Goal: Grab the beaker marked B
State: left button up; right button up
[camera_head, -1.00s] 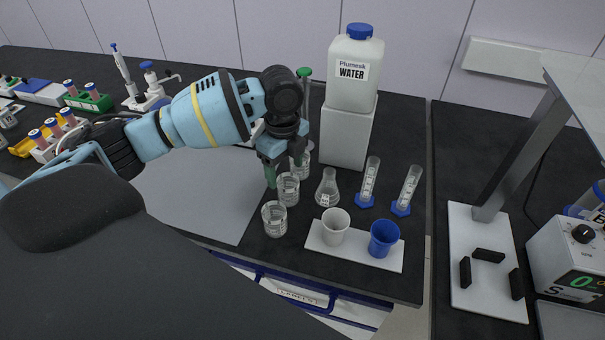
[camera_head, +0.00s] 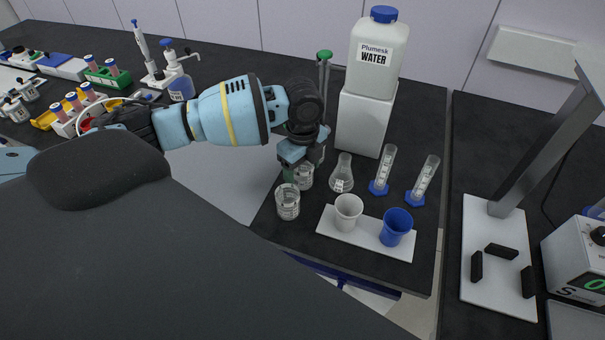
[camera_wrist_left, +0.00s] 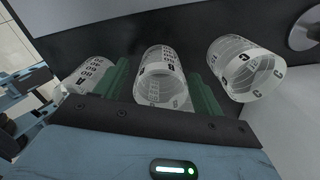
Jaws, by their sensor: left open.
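Beaker B (camera_wrist_left: 160,75) is a clear glass beaker with dark printing, marked B, seen in the middle of the left wrist view. It is the middle beaker (camera_head: 305,180) of a row in the head view, partly hidden by my left gripper. My left gripper (camera_head: 301,166) is open, pointing down at it. In the left wrist view its green fingers (camera_wrist_left: 163,92) stand on either side of beaker B, with no grip on it. Beaker A (camera_wrist_left: 90,75) is left of the fingers and beaker C (camera_wrist_left: 245,70) right of them. My right gripper is not seen.
The front beaker (camera_head: 288,203) stands close to the gripper. An Erlenmeyer flask (camera_head: 341,178), two graduated cylinders (camera_head: 384,168) and a white tray (camera_head: 358,238) with a white cup (camera_head: 348,211) and a blue cup (camera_head: 396,226) are to the right. A water bottle (camera_head: 377,55) stands behind on a white block.

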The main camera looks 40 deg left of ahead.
pick_arm(q)
jog(key=shift+f, duration=0.9)
jog(key=c, duration=1.1)
jog(key=shift+o, duration=0.2)
jog(key=shift+r, duration=0.1)
jog(key=shift+w+r, duration=0.1)
jog(key=shift+r, duration=0.45)
notch_tip(320, 180, up, 2)
jog(key=shift+r, duration=0.2)
jog(key=s+a, duration=0.2)
jog(key=s, duration=0.3)
jog(key=s+a+r, duration=0.1)
jog(key=s+a, duration=0.1)
jog(key=s, duration=0.3)
jog(key=s+a, duration=0.2)
jog(key=s, duration=0.3)
jog(key=shift+r+p, duration=0.15)
jog(key=shift+p, duration=0.15)
